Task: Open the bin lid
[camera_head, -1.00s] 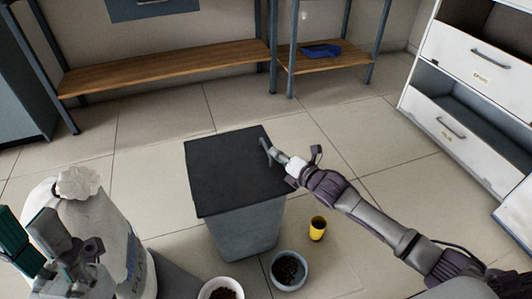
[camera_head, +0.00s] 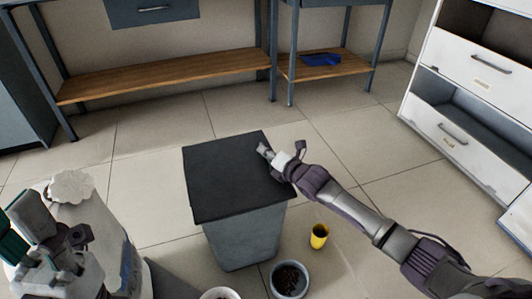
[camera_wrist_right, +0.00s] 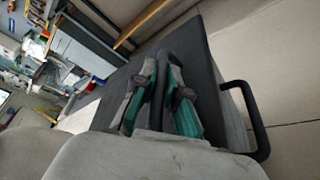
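The bin (camera_head: 245,240) stands on the floor in the middle of the head view, with a flat dark lid (camera_head: 225,180) lying on top, closed. My right gripper (camera_head: 265,151) is over the lid's right edge. In the right wrist view, the green-padded fingers of this gripper (camera_wrist_right: 160,100) are close together on both sides of a dark bar (camera_wrist_right: 163,75), apparently a handle on the lid (camera_wrist_right: 200,70). My left gripper (camera_head: 50,235) is at the lower left, away from the bin, and its opening is unclear.
A white sack (camera_head: 75,190) stands at the lower left. A yellow cup (camera_head: 319,237) and a bowl of dark bits (camera_head: 289,279) are on the floor by the bin. A second bowl (camera_head: 220,294) is partly cut off. White drawers (camera_head: 470,60) stand at right; shelves are behind.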

